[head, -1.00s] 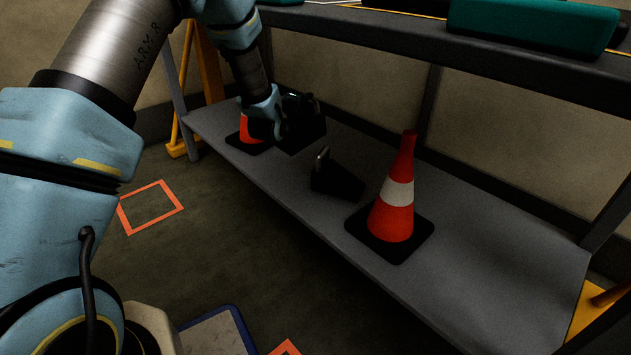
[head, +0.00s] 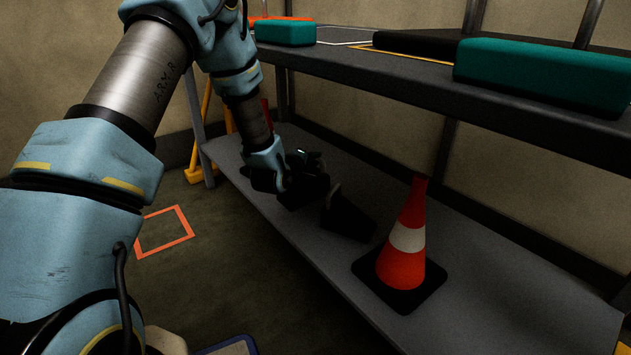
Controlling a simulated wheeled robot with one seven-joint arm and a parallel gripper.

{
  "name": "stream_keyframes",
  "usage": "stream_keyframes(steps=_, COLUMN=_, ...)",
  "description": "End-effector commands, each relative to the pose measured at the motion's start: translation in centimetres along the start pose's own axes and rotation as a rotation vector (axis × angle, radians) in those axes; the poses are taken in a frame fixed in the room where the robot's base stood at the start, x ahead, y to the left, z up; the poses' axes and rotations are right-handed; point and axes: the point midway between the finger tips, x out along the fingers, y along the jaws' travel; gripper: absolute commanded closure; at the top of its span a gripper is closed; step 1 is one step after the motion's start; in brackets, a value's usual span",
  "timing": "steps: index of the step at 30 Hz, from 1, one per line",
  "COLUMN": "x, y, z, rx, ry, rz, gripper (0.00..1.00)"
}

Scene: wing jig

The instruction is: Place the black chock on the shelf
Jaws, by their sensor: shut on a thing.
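My gripper (head: 296,180) is low over the grey lower shelf (head: 480,305), left of the middle of the view. It is shut on a black chock (head: 308,192), which is dark and partly hidden by the fingers. I cannot tell whether the held chock touches the shelf. A second black chock (head: 347,220) with an upright handle stands on the lower shelf, just right of the held one. The gap between the two looks very small or closed.
An orange and white cone (head: 405,245) on a black base stands right of the second chock. Another cone, mostly hidden, is behind my arm. The upper shelf (head: 400,85) overhangs, carrying teal boxes (head: 545,75). An orange square (head: 163,230) marks the floor. The lower shelf's right end is clear.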

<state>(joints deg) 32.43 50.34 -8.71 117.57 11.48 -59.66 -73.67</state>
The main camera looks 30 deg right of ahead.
Motion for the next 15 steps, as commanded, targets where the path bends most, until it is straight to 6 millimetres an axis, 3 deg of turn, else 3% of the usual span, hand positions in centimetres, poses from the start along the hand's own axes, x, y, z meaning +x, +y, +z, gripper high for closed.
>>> stream_keyframes(steps=11, x=1.2, y=-3.6, z=0.8, rx=0.0, ry=0.001, rz=0.005, gripper=1.0)
stream_keyframes(steps=15, x=1.3, y=-3.9, z=0.8, rx=0.001, ry=0.001, rz=0.006, gripper=1.0)
